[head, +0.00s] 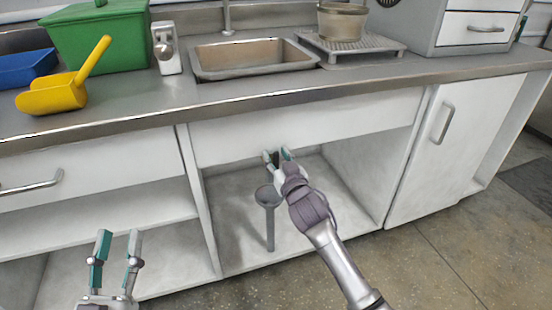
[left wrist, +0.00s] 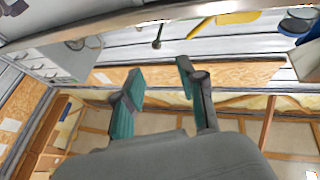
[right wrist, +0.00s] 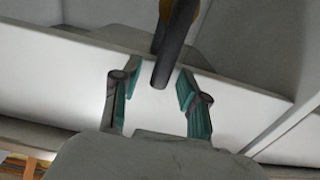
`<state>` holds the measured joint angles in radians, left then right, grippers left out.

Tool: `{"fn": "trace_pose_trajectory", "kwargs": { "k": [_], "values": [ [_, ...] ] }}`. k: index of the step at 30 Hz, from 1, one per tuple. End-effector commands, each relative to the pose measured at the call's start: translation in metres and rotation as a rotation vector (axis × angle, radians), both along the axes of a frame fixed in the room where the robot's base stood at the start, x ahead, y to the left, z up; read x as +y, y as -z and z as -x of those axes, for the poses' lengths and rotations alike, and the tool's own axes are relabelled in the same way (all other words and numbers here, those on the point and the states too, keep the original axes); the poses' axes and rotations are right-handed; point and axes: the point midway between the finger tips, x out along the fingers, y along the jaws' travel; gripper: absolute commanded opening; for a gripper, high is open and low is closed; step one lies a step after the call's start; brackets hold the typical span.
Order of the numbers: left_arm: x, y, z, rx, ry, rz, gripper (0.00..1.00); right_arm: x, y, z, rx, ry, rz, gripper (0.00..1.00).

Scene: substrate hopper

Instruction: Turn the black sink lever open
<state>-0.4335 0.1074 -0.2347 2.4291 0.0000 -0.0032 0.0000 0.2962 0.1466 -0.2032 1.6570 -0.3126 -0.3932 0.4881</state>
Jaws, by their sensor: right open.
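The black sink lever (right wrist: 175,48) is a dark rod in the right wrist view, with its free end between the spread fingers of my right gripper (right wrist: 157,95). Visible gaps separate it from both fingers. In the head view a small dark bit of the lever (head: 275,158) shows between the fingertips of my right gripper (head: 278,155), just below the cabinet's front panel under the sink (head: 250,60). The lever's upper mount is largely hidden. My left gripper (head: 118,246) is open and empty at lower left, well away from the lever; it also shows in the left wrist view (left wrist: 160,82).
A grey round-headed post (head: 268,210) stands in the open cabinet, just left of my right gripper. The front panel (head: 310,122) hangs close above that gripper. The counter holds a green bin (head: 100,40), yellow scoop (head: 50,97) and pot (head: 341,22).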

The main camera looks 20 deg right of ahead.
Motion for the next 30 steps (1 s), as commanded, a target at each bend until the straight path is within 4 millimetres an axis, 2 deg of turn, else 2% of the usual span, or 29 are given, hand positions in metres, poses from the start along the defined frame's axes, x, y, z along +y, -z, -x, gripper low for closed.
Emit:
{"fn": "trace_pose_trajectory", "kwargs": {
  "k": [4,13,21,30],
  "values": [
    [-0.0003,-0.0079,0.0037,-0.052,0.003,0.014,0.4,0.0003,0.0,-0.0079,0.0,0.0,0.0,0.44],
    [-0.0003,-0.01,0.0046,-0.062,0.004,0.018,0.4,0.0003,-0.0004,-0.009,0.0,0.0,0.0,0.44],
    [-0.0003,-0.0097,0.0045,-0.062,0.003,0.017,0.4,0.0002,-0.0003,-0.0088,0.0,0.0,0.0,0.0],
    [-0.0005,-0.0095,0.0044,-0.061,0.004,0.018,0.4,0.0003,-0.0001,-0.0088,0.0,0.0,0.0,0.0]
  ]
}}
